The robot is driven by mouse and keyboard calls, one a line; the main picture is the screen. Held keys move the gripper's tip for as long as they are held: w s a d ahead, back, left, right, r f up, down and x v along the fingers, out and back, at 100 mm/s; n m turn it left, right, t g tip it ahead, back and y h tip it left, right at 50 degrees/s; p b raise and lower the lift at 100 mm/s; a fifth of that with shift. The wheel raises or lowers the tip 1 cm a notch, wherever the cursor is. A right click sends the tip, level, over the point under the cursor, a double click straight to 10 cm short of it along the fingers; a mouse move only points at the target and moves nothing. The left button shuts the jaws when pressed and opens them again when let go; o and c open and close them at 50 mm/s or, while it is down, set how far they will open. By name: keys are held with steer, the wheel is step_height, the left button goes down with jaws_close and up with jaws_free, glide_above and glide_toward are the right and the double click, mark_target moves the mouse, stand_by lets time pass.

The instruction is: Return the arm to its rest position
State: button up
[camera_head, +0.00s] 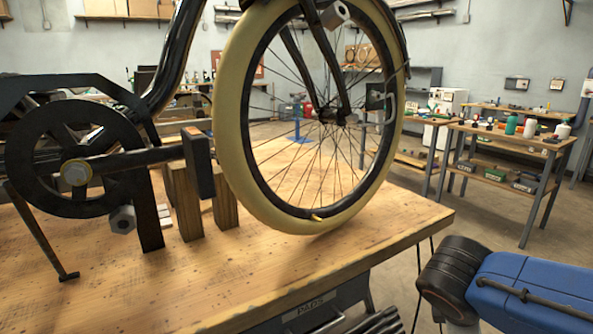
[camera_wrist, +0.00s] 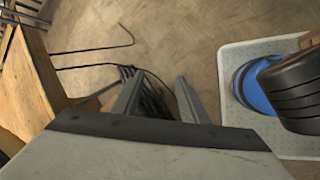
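My gripper (camera_wrist: 160,78) shows in the wrist view with its two grey fingers apart and nothing held between them. It points down over the tan floor (camera_wrist: 205,48), beside the wooden workbench (camera_wrist: 25,85) at the left. In the head view my blue arm link and its black joint are at the lower right, beside the bench corner; the gripper itself is out of that view. The trike frame (camera_head: 172,62) stands on the workbench (camera_head: 350,243), with its cream-tyred wheel (camera_head: 233,122) upright near the bench's right part.
Thin dark rods or cables (camera_wrist: 95,48) stick out from the bench side, near my fingers in the picture. A drawer labelled PADS (camera_head: 312,306) is under the bench top. A second bench with bottles (camera_head: 512,124) stands at the back right. Open floor lies between the benches.

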steer(key=s+a+m+y, duration=0.1)
steer(key=m, duration=0.3)
steer(key=s+a+m+y, duration=0.1)
steer(key=m+y, duration=0.1)
steer(key=m, duration=0.3)
steer(key=s+a+m+t+y, duration=0.1)
steer(key=m+y, duration=0.1)
steer(key=m, duration=0.3)
steer(key=shift+r, duration=0.25)
steer(key=shift+c, duration=0.9)
steer(key=shift+a, duration=0.2)
steer(key=shift+c, duration=0.2)
